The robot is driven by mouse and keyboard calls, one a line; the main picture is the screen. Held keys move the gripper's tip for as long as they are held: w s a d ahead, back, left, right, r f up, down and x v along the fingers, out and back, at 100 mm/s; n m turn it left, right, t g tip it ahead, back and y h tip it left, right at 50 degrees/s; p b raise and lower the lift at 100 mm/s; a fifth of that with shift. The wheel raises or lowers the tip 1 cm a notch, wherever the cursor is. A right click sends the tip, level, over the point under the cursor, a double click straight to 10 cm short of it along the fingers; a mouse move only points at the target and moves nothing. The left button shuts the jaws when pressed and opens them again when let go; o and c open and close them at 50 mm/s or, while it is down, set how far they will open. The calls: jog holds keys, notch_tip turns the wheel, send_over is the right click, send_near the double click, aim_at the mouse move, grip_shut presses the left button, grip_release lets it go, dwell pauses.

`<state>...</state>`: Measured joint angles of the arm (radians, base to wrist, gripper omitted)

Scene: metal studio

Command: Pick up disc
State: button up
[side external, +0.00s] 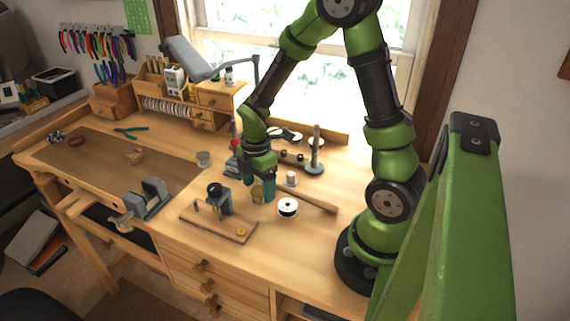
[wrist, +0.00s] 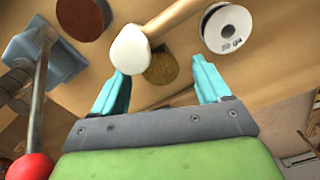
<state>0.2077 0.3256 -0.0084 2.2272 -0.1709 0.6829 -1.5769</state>
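A brown-gold round disc (wrist: 162,70) shows in the wrist view between the fingertips of my gripper (wrist: 161,74), with a visible gap on each side. The white head of a mallet (wrist: 130,48) overlaps its upper left edge in that view. In the side view, my gripper (side external: 260,191) points down low over the bench, and a tan piece (side external: 257,194) shows between its teal fingers. It looks like the same disc. My gripper is open. I cannot tell how high the fingertips are above the bench.
A white-faced spool (side external: 288,207) lies close to my gripper, also in the wrist view (wrist: 227,28). A wooden board (side external: 217,222) with a small tool stands at the front left. A post on a round base (side external: 315,160) stands behind right.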

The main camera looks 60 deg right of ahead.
jog(key=c, duration=1.1)
